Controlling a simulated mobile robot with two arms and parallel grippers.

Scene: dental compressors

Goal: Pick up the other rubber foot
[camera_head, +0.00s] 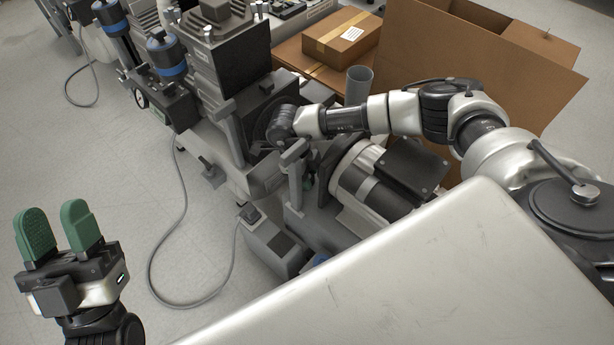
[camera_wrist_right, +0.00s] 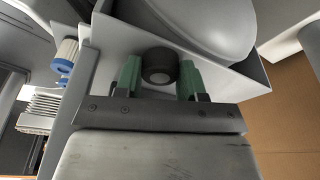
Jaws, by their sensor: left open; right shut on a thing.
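A round black rubber foot (camera_wrist_right: 160,64) shows in the right wrist view, with a lighter disc at its centre. My right gripper (camera_wrist_right: 160,82) is shut on it, one green finger on each side. A grey sheet-metal part lies right behind the foot; I cannot tell whether the foot touches it. In the head view my right arm reaches in from the right over the machines, and its fingers and the foot are not clearly visible. My left gripper (camera_head: 55,213) is open and empty above the floor at lower left, green fingers pointing up.
A compressor with a silver motor (camera_head: 365,185) stands below my right arm. A dark machine with blue-banded filters (camera_head: 165,55) stands at upper left. Cardboard boxes (camera_head: 480,60) are behind. A grey cable (camera_head: 155,270) loops over the floor, which is otherwise open at left.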

